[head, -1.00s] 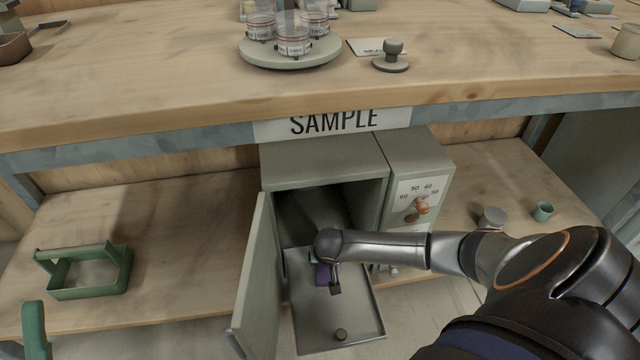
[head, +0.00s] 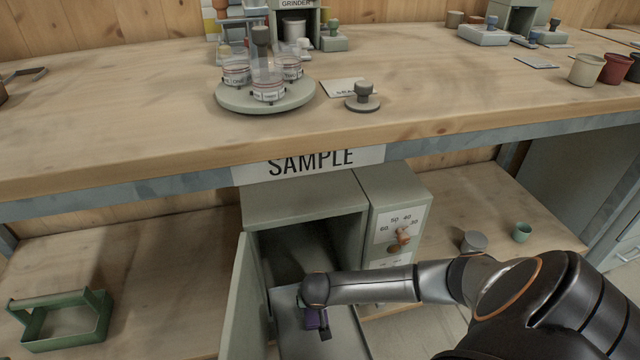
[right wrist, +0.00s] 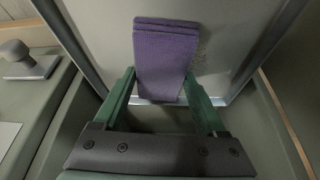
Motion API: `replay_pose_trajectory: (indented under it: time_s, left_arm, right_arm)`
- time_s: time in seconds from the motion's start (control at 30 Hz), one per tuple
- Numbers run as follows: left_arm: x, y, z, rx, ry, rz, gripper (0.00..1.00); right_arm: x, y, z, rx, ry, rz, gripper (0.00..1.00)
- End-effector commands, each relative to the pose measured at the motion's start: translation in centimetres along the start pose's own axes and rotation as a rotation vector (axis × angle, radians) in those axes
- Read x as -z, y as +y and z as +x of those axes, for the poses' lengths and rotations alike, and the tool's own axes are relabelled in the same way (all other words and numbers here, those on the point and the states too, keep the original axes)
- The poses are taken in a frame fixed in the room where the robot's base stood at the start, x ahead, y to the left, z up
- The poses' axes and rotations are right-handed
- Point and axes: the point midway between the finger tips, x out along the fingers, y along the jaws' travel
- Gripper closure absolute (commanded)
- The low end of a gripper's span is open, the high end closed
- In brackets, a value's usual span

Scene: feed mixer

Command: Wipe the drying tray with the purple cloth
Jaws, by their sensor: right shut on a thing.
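The drying tray (head: 346,338) is pulled out of the open sample cabinet (head: 305,203), and its front is cut off by the bottom of the head view. My right gripper (head: 318,322) is over the tray. In the right wrist view, its green fingers (right wrist: 163,100) are shut on the folded purple cloth (right wrist: 164,58). A small part of the cloth also shows in the head view (head: 311,318). The cloth is over the grey tray surface (right wrist: 228,45); I cannot tell whether it touches it. My left gripper is not in view.
The cabinet door (head: 246,295) stands open left of the tray. A dial panel (head: 400,228) is on the right. A green carrier (head: 62,320) sits on the left shelf. A grey knob (head: 473,241) and a green cup (head: 522,232) stand at right. The worktop overhangs the cabinet.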

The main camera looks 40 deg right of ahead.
Motion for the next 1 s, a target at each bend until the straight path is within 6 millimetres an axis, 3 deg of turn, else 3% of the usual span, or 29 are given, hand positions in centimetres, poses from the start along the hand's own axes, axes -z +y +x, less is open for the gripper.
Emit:
replay_pose_trajectory:
  time_s: [0.2,0.43,1.0]
  left_arm:
    - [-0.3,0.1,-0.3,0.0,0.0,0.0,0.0]
    - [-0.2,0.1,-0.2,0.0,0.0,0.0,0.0]
    - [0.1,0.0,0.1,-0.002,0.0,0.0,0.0]
  right_arm:
    - [-0.5,-2.2,-0.1,0.007,-0.006,-0.003,0.89]
    - [-0.3,-2.4,-0.4,0.004,-0.003,-0.002,0.89]
    - [0.2,1.5,-0.1,0.003,0.0,-0.001,0.89]
